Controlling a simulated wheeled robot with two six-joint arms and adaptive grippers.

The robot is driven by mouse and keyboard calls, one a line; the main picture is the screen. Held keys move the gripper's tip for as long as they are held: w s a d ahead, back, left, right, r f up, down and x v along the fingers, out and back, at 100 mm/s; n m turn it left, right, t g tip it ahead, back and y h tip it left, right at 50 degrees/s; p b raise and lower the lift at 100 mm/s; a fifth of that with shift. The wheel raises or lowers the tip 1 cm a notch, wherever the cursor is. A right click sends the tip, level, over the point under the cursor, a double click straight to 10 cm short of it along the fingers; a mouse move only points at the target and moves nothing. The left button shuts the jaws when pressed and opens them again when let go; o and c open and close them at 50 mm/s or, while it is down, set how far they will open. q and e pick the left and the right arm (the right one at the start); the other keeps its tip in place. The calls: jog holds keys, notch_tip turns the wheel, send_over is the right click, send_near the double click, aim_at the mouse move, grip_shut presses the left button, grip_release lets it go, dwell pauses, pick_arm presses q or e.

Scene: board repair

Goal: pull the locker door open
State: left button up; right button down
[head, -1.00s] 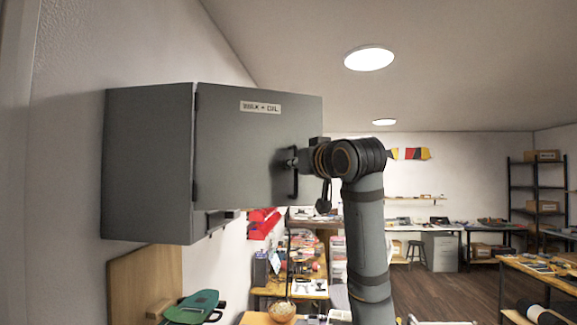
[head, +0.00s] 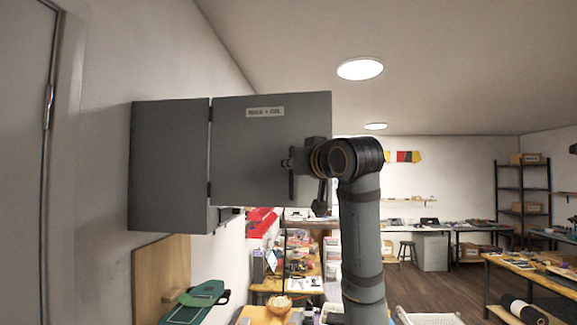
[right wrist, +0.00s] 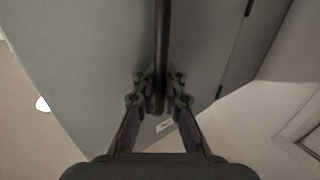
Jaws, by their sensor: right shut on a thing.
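The grey wall locker (head: 168,165) hangs on the left wall. Its door (head: 250,150) carries a white label (head: 265,112) and is hinged on its left edge. The door stands swung out from the body, its face turned largely toward me. A dark vertical bar handle (head: 291,186) sits near the door's free edge. My right gripper (head: 290,163) is at the handle. In the right wrist view its fingers (right wrist: 160,88) are closed around the bar handle (right wrist: 163,35), with the grey door behind. The locker's inside is hidden. My left gripper is not in view.
A wooden board (head: 162,275) leans on the wall below the locker, with a green item (head: 200,298) near it. A cluttered bench (head: 300,285) stands behind and below. Shelving (head: 522,200) and a workbench (head: 535,275) are at the right.

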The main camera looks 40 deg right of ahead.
dwell(0.3)
jog(key=c, duration=1.8)
grip_release()
jog(key=o, duration=0.4)
jog(key=shift+s+d+r, duration=0.1)
jog(key=shift+s+d, duration=0.1)
jog(key=shift+s, duration=0.15)
jog(key=shift+c, duration=0.2)
jog(key=shift+w, duration=0.1)
jog(key=v, duration=1.2)
